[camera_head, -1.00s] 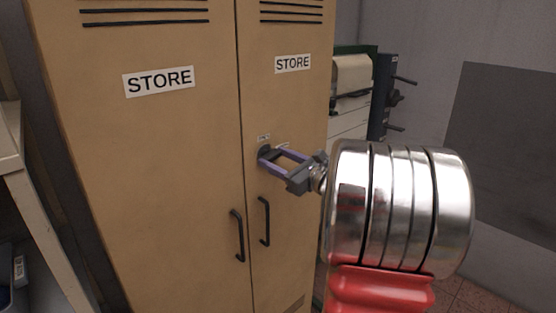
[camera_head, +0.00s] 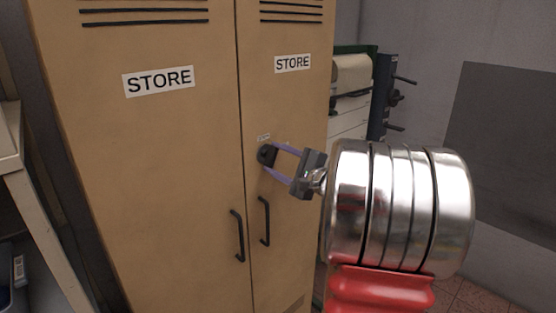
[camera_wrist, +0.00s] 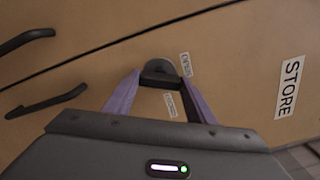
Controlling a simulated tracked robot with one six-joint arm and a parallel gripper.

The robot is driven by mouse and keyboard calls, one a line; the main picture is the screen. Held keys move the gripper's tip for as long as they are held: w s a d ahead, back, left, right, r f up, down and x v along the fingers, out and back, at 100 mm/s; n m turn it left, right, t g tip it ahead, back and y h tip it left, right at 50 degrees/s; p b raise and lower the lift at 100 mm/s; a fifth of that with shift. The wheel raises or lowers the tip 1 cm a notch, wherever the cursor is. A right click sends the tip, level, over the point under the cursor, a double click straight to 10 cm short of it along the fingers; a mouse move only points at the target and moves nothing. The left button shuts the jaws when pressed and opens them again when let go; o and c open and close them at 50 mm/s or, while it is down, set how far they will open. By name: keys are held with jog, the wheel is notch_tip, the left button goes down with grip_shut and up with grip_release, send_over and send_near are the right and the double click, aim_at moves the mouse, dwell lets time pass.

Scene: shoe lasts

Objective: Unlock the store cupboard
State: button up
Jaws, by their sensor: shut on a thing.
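The store cupboard (camera_head: 175,170) is tan with two doors, both shut, each with a STORE sign. A dark lock knob (camera_head: 266,152) sits on the right door, above the handles. My gripper (camera_head: 269,158), with purple fingers, is shut on this knob. In the wrist view the fingers lie on either side of the knob's bar, in front of its round base (camera_wrist: 156,66). A small label reading OPEN (camera_wrist: 186,64) is beside the knob. A second small label (camera_wrist: 171,104) is too small to read.
Two dark bar handles, left (camera_head: 237,235) and right (camera_head: 264,220), stand out from the doors below the knob. A pale bench (camera_head: 12,160) is at the left. A machine with dark levers (camera_head: 385,95) stands behind the cupboard at the right.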

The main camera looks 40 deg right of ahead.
jog(key=n, duration=0.5)
jog(key=shift+a+f, duration=0.15)
jog(key=shift+f, duration=0.05)
jog(key=shift+n, duration=0.3)
jog(key=o, duration=1)
jog(key=shift+o, duration=0.2)
jog(key=shift+r, duration=0.1)
jog(key=shift+s, duration=0.1)
jog(key=shift+s, duration=0.6)
jog(key=s, duration=1.2)
jog(key=shift+s+d, duration=0.2)
jog(key=shift+d, duration=0.05)
